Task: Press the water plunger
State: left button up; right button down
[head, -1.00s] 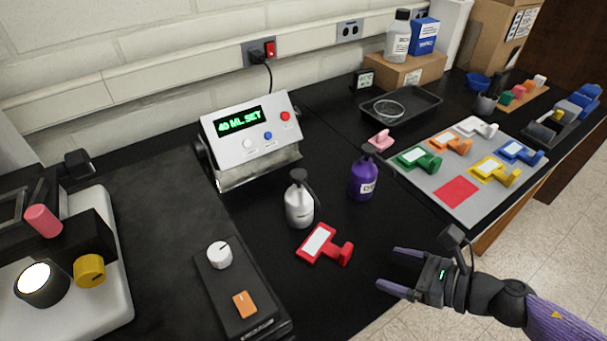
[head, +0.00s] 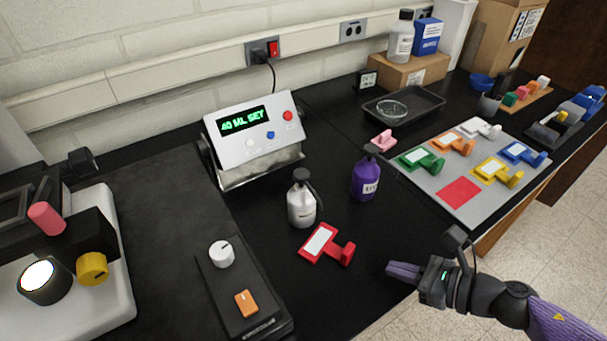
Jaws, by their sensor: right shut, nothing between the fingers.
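A white bottle (head: 301,206) with a dark plunger top stands upright on the black bench, left of the middle. A purple bottle (head: 365,180) with a dark plunger top stands to its right and a little behind. I cannot read well enough which bottle is the water one. My right gripper (head: 391,269) is shut and empty, at the bench's front edge, right of and in front of both bottles and apart from them. My left gripper is not in view.
A red tagged piece (head: 327,244) lies between the white bottle and my right gripper. A display box (head: 255,140) reading "40 ML SET" stands behind. A grey board (head: 433,191) with coloured pieces lies at right. A black knob panel (head: 240,290) is at front left.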

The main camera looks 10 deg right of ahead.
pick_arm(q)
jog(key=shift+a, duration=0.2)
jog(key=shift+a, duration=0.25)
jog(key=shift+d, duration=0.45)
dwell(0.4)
